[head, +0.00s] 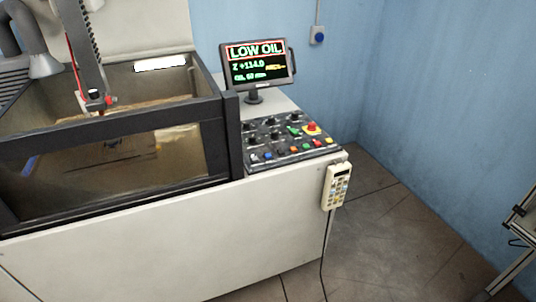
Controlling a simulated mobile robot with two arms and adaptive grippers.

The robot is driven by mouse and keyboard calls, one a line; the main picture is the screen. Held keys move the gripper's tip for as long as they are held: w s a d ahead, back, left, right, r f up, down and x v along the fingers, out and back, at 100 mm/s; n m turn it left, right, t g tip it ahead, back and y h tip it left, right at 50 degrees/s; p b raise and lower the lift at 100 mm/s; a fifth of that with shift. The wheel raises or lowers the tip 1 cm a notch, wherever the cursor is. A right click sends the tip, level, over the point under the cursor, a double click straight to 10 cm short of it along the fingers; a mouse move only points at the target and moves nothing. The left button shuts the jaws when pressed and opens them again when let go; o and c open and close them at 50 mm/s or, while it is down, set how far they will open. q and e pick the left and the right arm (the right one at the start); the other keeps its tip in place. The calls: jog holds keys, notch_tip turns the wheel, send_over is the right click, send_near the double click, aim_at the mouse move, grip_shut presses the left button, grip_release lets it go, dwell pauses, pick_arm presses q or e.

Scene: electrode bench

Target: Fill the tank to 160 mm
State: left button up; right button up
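The tank (216,178) stands at the left, with a dark frame and a glass front window (120,165). Brownish oil shows dimly behind the glass; its exact level is hard to read. A monitor (258,64) shows "LOW OIL" in a red box, a green "Z +114.0" line and a small oil line that looks like 60 mm. Below it is a dark control panel (290,140) with black knobs, coloured buttons and a red mushroom button (312,127) on yellow. Neither of my grippers is in view.
A vertical machine head (88,55) hangs over the tank. A cream hand pendant (336,186) with a cable hangs on the cabinet's right side. A blue wall switch (319,37) is behind. Tiled floor (400,235) is clear at right, with a metal frame (520,225) at the edge.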

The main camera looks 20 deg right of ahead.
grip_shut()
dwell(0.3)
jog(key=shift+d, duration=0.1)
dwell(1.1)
